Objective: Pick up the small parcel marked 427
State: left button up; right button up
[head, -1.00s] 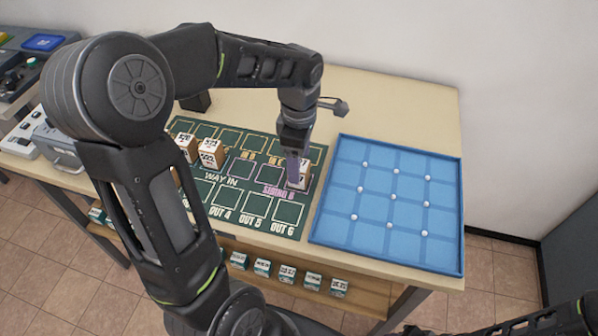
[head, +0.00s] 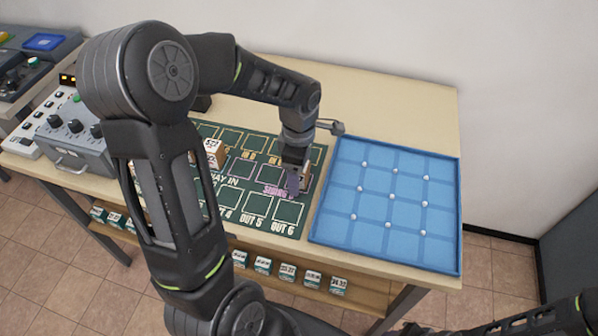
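My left gripper (head: 296,178) points down over the right side of the green board (head: 284,228), by the pink-lined siding square. A small white-and-tan parcel (head: 305,177) is right at its fingers, partly covered by them. Its number cannot be read from here, and I cannot tell whether the fingers are closed on it. Another small parcel with a white marked top (head: 213,147) stands on the board further left; its number is too small to read surely. My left arm hides the board's left part. My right gripper is out of view; only part of that arm shows at bottom right.
A blue gridded tray (head: 385,255) with several white balls lies right of the board. A grey knobbed console (head: 70,135) stands at the table's left. Several small boxes (head: 287,271) sit on the shelf below. The table's back right (head: 400,105) is clear.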

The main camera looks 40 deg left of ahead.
pick_arm(q)
jog(key=shift+c, duration=0.5)
grip_shut()
